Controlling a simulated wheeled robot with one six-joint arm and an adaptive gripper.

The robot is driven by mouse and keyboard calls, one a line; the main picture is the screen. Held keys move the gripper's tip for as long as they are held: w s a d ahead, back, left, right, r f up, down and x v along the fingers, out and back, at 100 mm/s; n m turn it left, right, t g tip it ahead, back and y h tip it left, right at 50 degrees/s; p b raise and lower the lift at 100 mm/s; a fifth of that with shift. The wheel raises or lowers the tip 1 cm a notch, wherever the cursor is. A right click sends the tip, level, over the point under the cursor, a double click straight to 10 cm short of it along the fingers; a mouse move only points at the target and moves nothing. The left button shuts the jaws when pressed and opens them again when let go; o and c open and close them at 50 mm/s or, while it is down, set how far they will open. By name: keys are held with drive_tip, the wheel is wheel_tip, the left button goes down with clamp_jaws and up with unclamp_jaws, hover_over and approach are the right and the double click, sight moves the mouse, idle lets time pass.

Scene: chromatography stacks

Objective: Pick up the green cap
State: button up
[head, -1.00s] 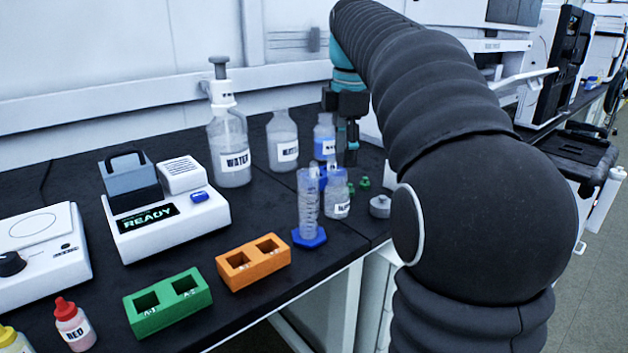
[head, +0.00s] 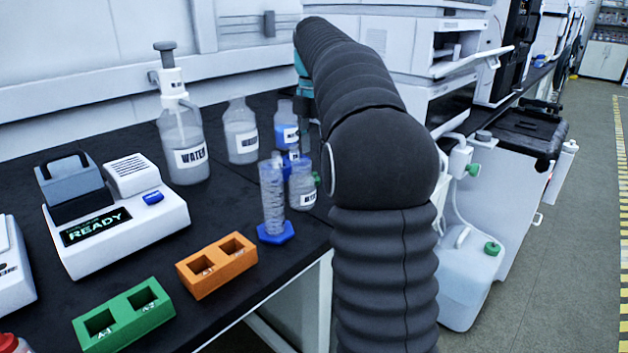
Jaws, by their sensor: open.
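A small green cap (head: 317,178) shows as a sliver on the black bench, just right of a small labelled bottle (head: 302,190). My arm covers most of the spot around it. My gripper (head: 305,135) points down behind the bottles, above the bench and farther back than the cap. Much of it is hidden by my arm, and its fingertips are hard to make out. It is open, and I see nothing held in it.
A clear graduated cylinder (head: 272,200) on a blue base stands left of the small bottle. A blue-labelled bottle (head: 286,130) stands close beside my gripper. Orange (head: 217,265) and green (head: 125,318) racks lie nearer the front. A carboy (head: 470,285) with a green cap stands at right.

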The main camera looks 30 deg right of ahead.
sight(315, 173)
drive_tip(key=shift+f+b, duration=0.55)
drive_tip(key=shift+f, duration=2.75)
drive_tip(key=c, duration=0.7)
